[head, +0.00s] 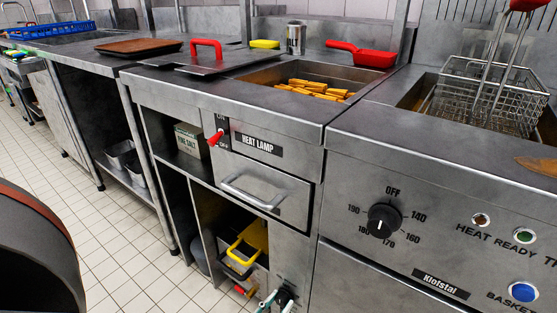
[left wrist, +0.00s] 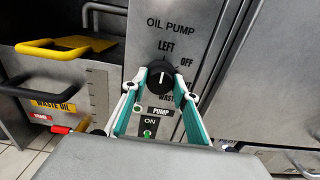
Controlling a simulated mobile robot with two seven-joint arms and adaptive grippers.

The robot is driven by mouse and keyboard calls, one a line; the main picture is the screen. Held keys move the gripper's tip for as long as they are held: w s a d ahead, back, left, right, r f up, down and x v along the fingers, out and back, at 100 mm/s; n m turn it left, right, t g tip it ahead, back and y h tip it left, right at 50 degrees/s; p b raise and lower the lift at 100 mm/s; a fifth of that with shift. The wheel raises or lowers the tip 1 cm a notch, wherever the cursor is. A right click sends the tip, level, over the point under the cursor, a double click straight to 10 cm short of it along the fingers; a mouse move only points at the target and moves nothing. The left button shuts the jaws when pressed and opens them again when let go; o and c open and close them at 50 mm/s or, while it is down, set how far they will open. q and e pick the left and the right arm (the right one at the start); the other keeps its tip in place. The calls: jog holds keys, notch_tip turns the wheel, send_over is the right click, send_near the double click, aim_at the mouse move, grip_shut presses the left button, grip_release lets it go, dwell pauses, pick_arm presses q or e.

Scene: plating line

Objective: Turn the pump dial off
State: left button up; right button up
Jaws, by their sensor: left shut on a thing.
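The pump dial (left wrist: 161,82) is a round black knob with a white pointer line, on a steel panel under the words OIL PUMP. The line stands near upright, towards LEFT; OFF is printed to the upper right and WASTE below, partly covered. My left gripper (left wrist: 160,74) has its teal and white fingers on either side of the dial, shut on it. In the head view the left gripper (head: 273,298) shows at the bottom edge, by the black dial (head: 285,297). My right gripper is not in view.
A HEAT LAMP switch (head: 217,137), a drawer handle (head: 250,192) and a thermostat knob (head: 384,220) are on the fronts above.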

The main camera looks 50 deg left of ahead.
pick_arm(q)
jog(key=m+p, duration=0.1)
jog(key=m, duration=0.3)
jog(key=shift+r, duration=0.1)
jog(key=m+p, duration=0.1)
jog(key=m, duration=0.3)
jog(key=shift+w, duration=0.1)
jog(key=shift+m, duration=0.6)
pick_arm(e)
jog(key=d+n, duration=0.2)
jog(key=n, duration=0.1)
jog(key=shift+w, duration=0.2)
pick_arm(q)
jog(key=shift+m, duration=0.3)
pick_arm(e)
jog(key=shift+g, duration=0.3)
pick_arm(q)
jog(key=o, duration=1.1)
